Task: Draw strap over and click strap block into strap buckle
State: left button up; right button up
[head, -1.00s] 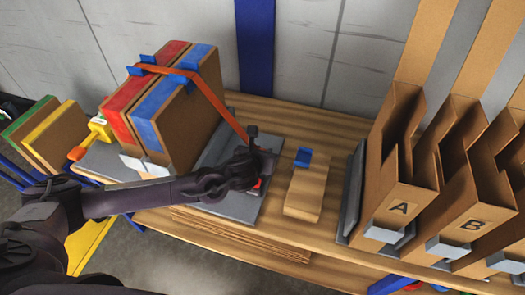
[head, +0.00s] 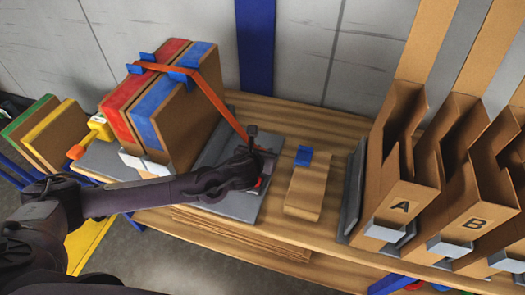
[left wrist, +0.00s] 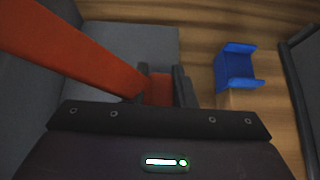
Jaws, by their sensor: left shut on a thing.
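The orange strap (head: 215,98) runs over the top of the red and blue box-like stack (head: 165,105), through blue guides, and slants down right to my left gripper (head: 259,152). In the left wrist view it comes in from the left (left wrist: 75,55). There my left gripper (left wrist: 164,88) is shut on an orange-red piece at the strap's end, apparently the strap block (left wrist: 160,90). The gripper is low over the grey plate (head: 230,206). A small red part (head: 258,183) shows just below it; I cannot tell whether this is the strap buckle. My right gripper is not in view.
A wooden block with a blue clip (head: 304,156) stands right of the gripper; the clip also shows in the left wrist view (left wrist: 236,68). Cardboard bins (head: 408,175) marked A and B stand further right. A yellow and orange part (head: 98,128) sits left of the stack.

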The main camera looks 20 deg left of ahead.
pick_arm(q)
jog(key=shift+f+b, duration=0.55)
jog(key=shift+f, duration=0.1)
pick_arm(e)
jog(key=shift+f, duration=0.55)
pick_arm(q)
jog(key=o, duration=0.9)
jog(key=v, duration=0.8)
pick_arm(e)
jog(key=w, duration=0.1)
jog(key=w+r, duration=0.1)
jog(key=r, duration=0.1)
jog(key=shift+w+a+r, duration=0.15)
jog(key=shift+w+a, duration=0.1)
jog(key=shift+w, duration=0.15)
